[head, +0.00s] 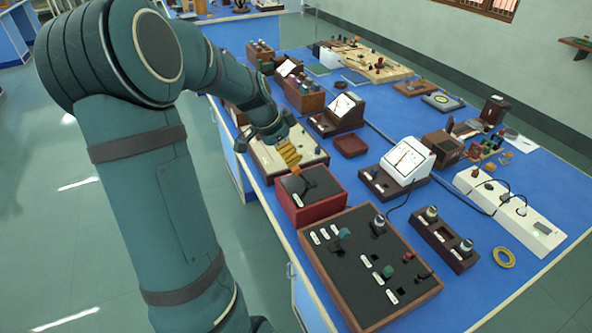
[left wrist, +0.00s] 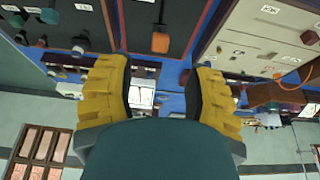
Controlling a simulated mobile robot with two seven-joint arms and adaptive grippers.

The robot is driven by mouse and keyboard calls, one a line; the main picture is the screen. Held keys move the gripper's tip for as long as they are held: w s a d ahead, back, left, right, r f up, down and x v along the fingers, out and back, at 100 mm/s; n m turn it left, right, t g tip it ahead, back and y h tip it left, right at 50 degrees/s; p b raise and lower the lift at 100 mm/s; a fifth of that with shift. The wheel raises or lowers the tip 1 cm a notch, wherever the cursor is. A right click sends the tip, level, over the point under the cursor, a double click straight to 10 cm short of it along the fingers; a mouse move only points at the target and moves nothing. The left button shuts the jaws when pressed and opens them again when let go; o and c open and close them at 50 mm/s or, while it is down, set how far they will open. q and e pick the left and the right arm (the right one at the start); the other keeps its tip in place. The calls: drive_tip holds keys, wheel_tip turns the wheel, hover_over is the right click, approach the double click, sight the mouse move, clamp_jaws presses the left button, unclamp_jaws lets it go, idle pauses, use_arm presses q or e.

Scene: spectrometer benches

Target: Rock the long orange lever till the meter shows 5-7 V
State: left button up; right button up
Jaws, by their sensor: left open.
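The orange lever tip (head: 296,170) stands up from the black top of a red box (head: 311,200) near the bench's front edge. In the left wrist view the orange lever tip (left wrist: 160,42) shows ahead of the gap between the fingers, apart from both. My left gripper (head: 289,154) has yellow fingers and hovers just behind the lever in the head view. It is open and empty in the left wrist view (left wrist: 158,90).
A large dark panel (head: 350,290) with knobs and labels lies in front of the red box. A cream board (head: 262,158) lies behind it, under my arm. A small red tray (head: 350,145) and a white power strip (head: 510,210) are farther right on the blue bench.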

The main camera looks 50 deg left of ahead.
sight(295, 167)
use_arm(q)
drive_tip(key=b+x, duration=0.1)
drive_tip(key=x, duration=0.6)
drive_tip(key=shift+f, duration=0.1)
drive_tip(key=shift+o, duration=0.2)
clamp_jaws()
